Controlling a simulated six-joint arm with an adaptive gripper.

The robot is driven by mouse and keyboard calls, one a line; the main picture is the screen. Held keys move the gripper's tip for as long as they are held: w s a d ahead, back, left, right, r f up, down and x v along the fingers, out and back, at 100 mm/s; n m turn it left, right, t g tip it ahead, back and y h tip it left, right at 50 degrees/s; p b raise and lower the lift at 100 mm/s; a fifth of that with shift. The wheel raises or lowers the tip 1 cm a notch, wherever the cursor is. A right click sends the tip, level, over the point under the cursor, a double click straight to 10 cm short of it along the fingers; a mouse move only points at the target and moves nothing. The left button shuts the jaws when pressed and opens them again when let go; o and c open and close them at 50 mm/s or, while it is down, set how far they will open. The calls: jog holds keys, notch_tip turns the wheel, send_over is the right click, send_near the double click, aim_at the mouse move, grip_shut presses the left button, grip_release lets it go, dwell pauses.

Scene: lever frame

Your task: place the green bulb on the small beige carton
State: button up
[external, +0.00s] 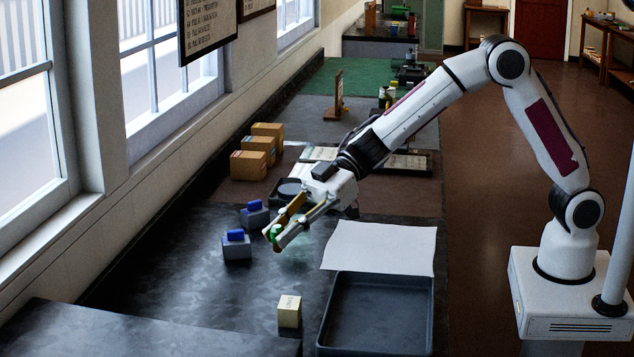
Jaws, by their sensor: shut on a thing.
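The green bulb (275,231) is between the fingertips of my gripper (278,236), partly hidden by the fingers. My gripper is shut on it and holds it above the dark tabletop, pointing down to the left. The small beige carton (289,311) stands upright on the dark tabletop, nearer the camera and below the gripper in the picture. Its top looks bare, and it carries small dark lettering. The bulb and the carton are clearly apart.
A dark tray (326,318) stands right of the carton, with a white sheet (380,247) behind it. Two grey blocks with blue tops (237,246) (254,214) stand left of my gripper. Several orange-brown cartons (248,164) stand along the wall. Tabletop left of the carton is clear.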

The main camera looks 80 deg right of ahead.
jog(key=shift+s+a+r+n+g, duration=0.1)
jog(key=shift+s+a+n+g, duration=0.15)
jog(key=shift+s+a, duration=0.25)
jog(key=shift+s+a+n+g, duration=0.25)
jog(key=shift+s, duration=0.4)
send_over(294, 299)
jog(key=shift+f, duration=3.15)
jog(key=shift+f, duration=1.9)
jog(key=shift+f+y, duration=0.1)
jog(key=shift+y, duration=0.2)
jog(key=o, duration=0.9)
